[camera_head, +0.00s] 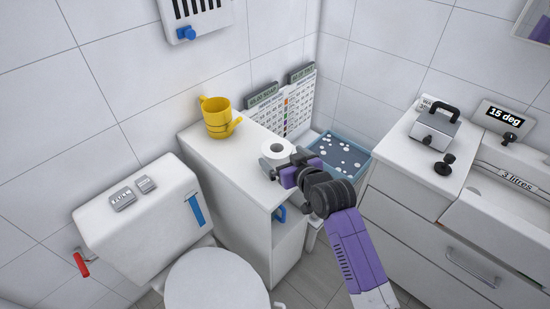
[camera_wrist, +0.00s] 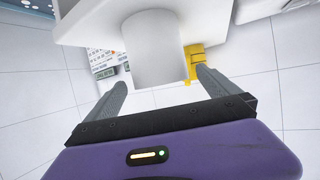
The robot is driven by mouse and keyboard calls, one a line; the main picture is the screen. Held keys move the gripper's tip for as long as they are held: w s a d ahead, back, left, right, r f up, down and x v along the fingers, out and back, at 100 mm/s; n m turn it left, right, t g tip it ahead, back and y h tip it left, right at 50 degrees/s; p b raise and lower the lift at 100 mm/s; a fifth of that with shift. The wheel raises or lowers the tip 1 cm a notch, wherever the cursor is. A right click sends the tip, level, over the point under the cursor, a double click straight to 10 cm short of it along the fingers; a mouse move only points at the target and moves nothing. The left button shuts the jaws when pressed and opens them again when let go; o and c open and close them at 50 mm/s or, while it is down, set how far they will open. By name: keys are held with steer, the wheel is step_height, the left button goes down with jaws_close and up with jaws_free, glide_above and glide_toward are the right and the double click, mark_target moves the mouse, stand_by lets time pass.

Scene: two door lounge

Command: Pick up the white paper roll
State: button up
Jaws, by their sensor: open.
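The white paper roll (camera_head: 276,152) stands upright near the right end of the white cabinet top (camera_head: 240,164). In the wrist view the roll (camera_wrist: 154,52) is a plain white cylinder, with the two fingers spread to either side of it and nearer the camera. My gripper (camera_head: 282,177) is at the roll's front right in the head view. In the wrist view my gripper (camera_wrist: 162,88) is open, with nothing clamped between the fingers. The head view does not show clearly whether a finger touches the roll, and my gripper hides part of its lower side.
A yellow mug-like item (camera_head: 217,118) stands on the same cabinet, left of the roll. Printed boards (camera_head: 290,108) lean on the wall behind. A blue-rimmed tray (camera_head: 365,158) lies to the right. A toilet (camera_head: 140,222) stands at left, drawers (camera_head: 425,215) at right.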

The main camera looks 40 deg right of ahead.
steer(key=shift+f+p+x, duration=0.25)
steer(key=shift+p+x, duration=0.3)
steer(key=shift+x, duration=2.15)
steer(key=shift+s, duration=0.15)
steer(key=c, duration=1.5)
